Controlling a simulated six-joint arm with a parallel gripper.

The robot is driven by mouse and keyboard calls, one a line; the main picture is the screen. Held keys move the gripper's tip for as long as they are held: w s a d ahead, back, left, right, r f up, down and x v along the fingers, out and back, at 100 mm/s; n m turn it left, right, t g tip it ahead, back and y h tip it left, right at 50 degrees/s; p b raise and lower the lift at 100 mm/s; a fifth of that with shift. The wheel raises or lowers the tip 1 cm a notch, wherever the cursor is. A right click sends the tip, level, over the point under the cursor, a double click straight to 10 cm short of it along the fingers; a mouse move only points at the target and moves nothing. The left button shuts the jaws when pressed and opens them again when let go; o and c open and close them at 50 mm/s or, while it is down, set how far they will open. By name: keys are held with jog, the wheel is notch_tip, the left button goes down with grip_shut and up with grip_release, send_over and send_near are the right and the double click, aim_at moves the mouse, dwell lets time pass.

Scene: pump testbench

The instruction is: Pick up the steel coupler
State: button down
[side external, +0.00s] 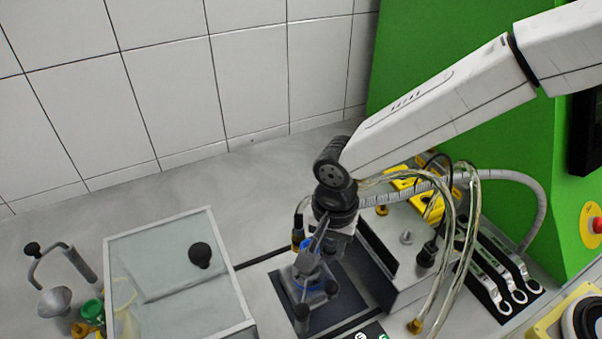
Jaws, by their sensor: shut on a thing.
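My gripper (318,246) points down over a grey-and-blue pump unit (307,285) on a dark mat (352,303). It is shut on a small grey metal part that looks like the steel coupler, mostly hidden by the fingers. I cannot tell whether that part touches the pump unit below.
A clear-lidded case (180,275) with a black knob stands left of the mat. Clear hoses (447,240) arch close to my wrist on the right. Several wrenches (497,268) lie on a dark holder. A green cabinet (480,150) rises behind.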

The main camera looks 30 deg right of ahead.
jog(key=shift+r, duration=0.15)
jog(key=shift+r, duration=0.55)
notch_tip(320, 180, up, 2)
jog(key=s+d+r, duration=0.7)
jog(key=s+r, duration=0.2)
jog(key=s, duration=0.3)
jog(key=shift+r, duration=0.3)
